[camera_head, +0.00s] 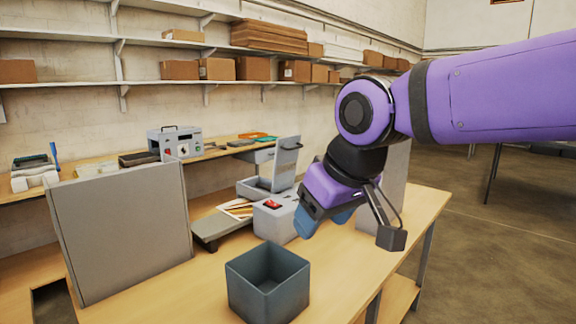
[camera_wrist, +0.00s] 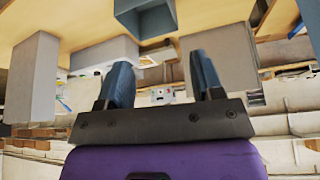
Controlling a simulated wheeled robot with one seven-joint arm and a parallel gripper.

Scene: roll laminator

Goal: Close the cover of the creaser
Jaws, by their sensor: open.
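The creaser (camera_head: 274,218) is a grey machine with a red switch on top, standing on the wooden table. Its cover (camera_head: 286,163) stands raised, nearly upright, behind the body in the head view. My gripper (camera_head: 322,219) is just right of the creaser and overlaps its right edge in the picture; I cannot tell whether they touch. The blue fingers are spread and empty, and the gap between them (camera_wrist: 160,72) shows in the wrist view.
A dark open bin (camera_head: 268,292) stands in front of the creaser. A tall grey panel (camera_head: 125,230) is at left, and another grey panel (camera_head: 395,178) stands behind my wrist. The right front of the table is clear. A bench with a control box (camera_head: 175,141) runs along the wall.

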